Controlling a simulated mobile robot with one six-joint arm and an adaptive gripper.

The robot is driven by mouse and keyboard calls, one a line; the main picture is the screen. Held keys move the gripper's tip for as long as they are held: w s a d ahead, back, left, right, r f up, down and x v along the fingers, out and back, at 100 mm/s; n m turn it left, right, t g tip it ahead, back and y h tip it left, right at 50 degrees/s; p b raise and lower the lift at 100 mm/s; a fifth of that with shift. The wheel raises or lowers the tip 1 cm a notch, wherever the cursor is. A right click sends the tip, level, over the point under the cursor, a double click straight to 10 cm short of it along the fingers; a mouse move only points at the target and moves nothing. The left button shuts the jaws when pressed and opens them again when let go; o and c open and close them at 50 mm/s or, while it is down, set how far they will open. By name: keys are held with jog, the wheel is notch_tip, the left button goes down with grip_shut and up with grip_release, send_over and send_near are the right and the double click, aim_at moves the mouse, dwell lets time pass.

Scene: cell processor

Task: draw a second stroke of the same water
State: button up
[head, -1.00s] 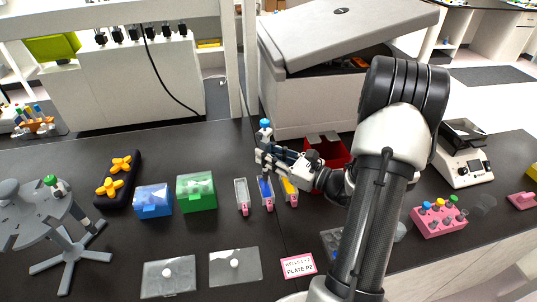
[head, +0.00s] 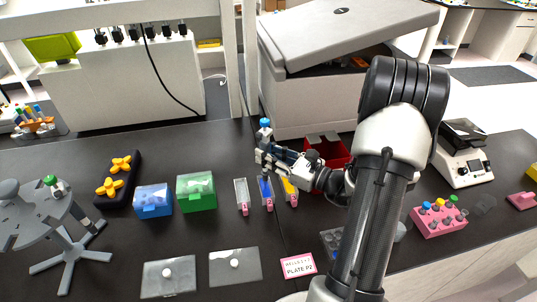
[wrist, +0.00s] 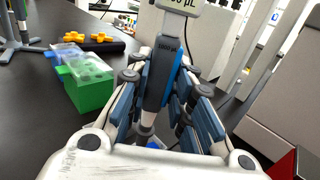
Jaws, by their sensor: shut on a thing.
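My gripper (head: 268,157) is shut on a pipette (head: 265,134) with a blue top, held upright above the bench. The pipette also shows in the wrist view (wrist: 166,72) between my blue-padded fingers (wrist: 160,105), with part of a µL readout at the top edge. Below the gripper in the head view stand three narrow troughs with pink tabs: a clear one (head: 242,193), a blue one (head: 265,188) and a yellow one (head: 289,190). The pipette is nearest the blue trough. Its tip is hidden, so I cannot tell whether it is in the liquid.
A green box (head: 196,193) and a blue box (head: 153,202) stand left of the troughs. A red open bin (head: 334,150) is close behind my wrist. Two clear plates (head: 234,280) and a PLATE P2 card (head: 299,266) lie in front. A pink tube rack (head: 438,220) is right.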

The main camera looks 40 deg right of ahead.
aim_at(268, 121)
jog(key=shift+r, duration=0.1)
notch_tip(268, 121, up, 12)
jog(key=p, duration=0.9)
jog(key=shift+p, duration=0.4)
jog(key=shift+f, duration=0.25)
